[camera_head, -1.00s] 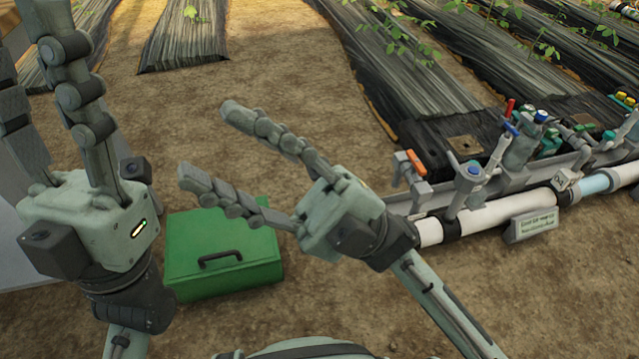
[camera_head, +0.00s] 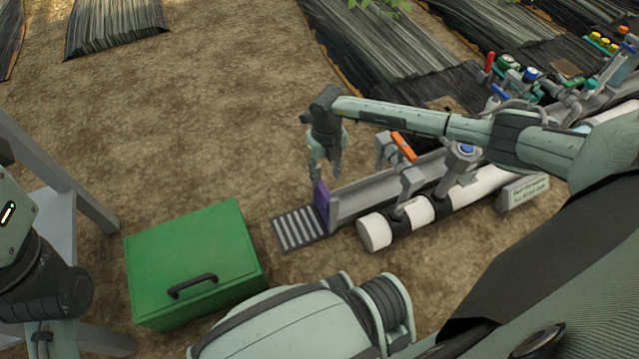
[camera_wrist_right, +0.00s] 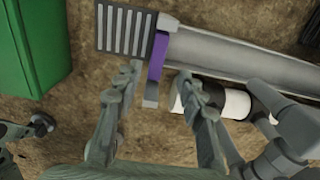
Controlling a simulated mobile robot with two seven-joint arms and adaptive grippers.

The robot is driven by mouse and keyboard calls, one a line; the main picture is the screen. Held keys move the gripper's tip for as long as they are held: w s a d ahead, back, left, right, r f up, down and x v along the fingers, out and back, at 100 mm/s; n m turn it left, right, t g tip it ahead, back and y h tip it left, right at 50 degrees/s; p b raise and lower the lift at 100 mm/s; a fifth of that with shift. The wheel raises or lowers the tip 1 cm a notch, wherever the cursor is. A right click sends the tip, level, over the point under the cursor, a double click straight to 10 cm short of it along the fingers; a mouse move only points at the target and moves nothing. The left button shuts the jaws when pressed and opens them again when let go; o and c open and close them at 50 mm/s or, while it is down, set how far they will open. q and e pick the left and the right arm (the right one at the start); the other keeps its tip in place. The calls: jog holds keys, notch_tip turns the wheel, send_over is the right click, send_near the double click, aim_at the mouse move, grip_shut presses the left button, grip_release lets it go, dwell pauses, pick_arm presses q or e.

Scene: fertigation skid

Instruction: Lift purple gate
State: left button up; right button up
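The purple gate (camera_head: 321,198) stands upright at the near left end of the grey channel (camera_head: 375,182). In the right wrist view the gate (camera_wrist_right: 158,58) shows as a purple strip with a grey tab (camera_wrist_right: 151,95) pointing toward my gripper. My right gripper (camera_head: 324,170) hangs fingers down just above the gate. Its fingers are open in the right wrist view (camera_wrist_right: 160,76), one on each side of the gate's tab, with no clear contact. Only the body of my left gripper (camera_head: 15,235) shows at the left edge; its fingers are out of view.
A grey slotted grate (camera_head: 298,230) lies before the gate. A green box (camera_head: 195,255) with a black handle stands to its left. A white pipe (camera_head: 420,212) and an orange-handled valve (camera_head: 403,146) run beside the channel. Bare soil lies behind and left.

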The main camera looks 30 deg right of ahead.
aim_at(325, 192)
notch_tip(325, 192, down, 7)
jog(key=shift+s+a+f+b, duration=0.1)
jog(key=shift+a+b, duration=0.05)
jog(key=shift+b, duration=1.05)
jog(key=shift+c, duration=0.5)
grip_shut()
